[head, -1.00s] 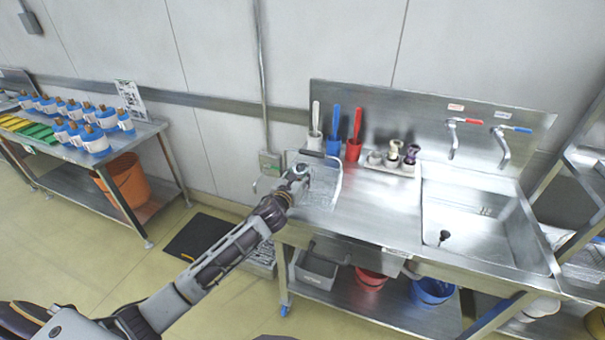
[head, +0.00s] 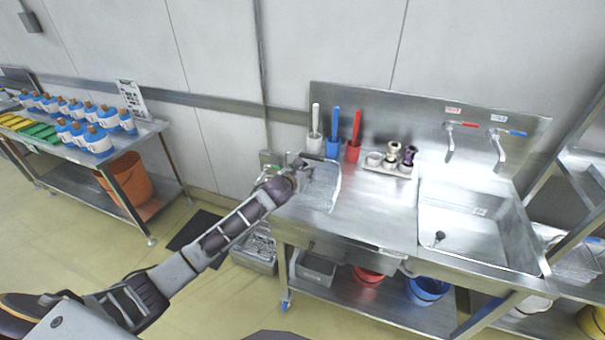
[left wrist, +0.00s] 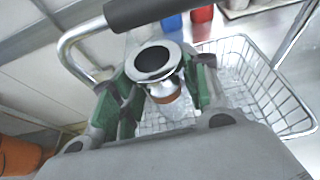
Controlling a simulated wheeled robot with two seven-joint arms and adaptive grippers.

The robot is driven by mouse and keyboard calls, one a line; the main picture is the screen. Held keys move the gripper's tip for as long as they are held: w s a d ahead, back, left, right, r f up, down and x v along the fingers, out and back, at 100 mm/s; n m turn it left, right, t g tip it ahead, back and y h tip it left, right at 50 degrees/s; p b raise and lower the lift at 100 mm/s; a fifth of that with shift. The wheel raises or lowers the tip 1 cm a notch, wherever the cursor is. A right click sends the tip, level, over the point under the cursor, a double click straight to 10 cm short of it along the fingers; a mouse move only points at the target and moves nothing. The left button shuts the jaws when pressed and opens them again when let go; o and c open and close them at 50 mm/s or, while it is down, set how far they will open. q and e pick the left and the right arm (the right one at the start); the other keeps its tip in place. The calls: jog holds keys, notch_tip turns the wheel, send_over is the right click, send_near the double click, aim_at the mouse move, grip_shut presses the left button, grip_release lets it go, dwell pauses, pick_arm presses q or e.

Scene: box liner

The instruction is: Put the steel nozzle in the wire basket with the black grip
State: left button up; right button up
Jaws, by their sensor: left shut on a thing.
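The steel nozzle (left wrist: 154,62) is a shiny flared ring with a copper-coloured band below it. My left gripper (left wrist: 166,78) is shut on it, with a green-padded finger on each side. The wire basket (left wrist: 282,100) stands on the steel counter, and its mesh shows behind and below the nozzle. Its black grip (left wrist: 165,10) crosses the top of the left wrist view on a bent metal bar. In the head view my left gripper (head: 299,180) is at the left side of the basket (head: 326,196) and hides part of it. My right gripper is not in view.
White (head: 314,143), blue (head: 333,147) and red (head: 352,151) holders with brushes stand behind the basket. A small tray (head: 377,166) with several fittings is right of them. The sink (head: 470,232) is further right. The counter between is clear.

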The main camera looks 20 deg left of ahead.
pick_arm(q)
jog(key=shift+f, duration=0.75)
jog(key=o, duration=1.1)
jog(key=shift+f, duration=0.15)
jog(key=shift+o, duration=0.2)
jog(key=v, duration=1.2)
jog(key=shift+r, duration=0.2)
jog(key=shift+f, duration=0.1)
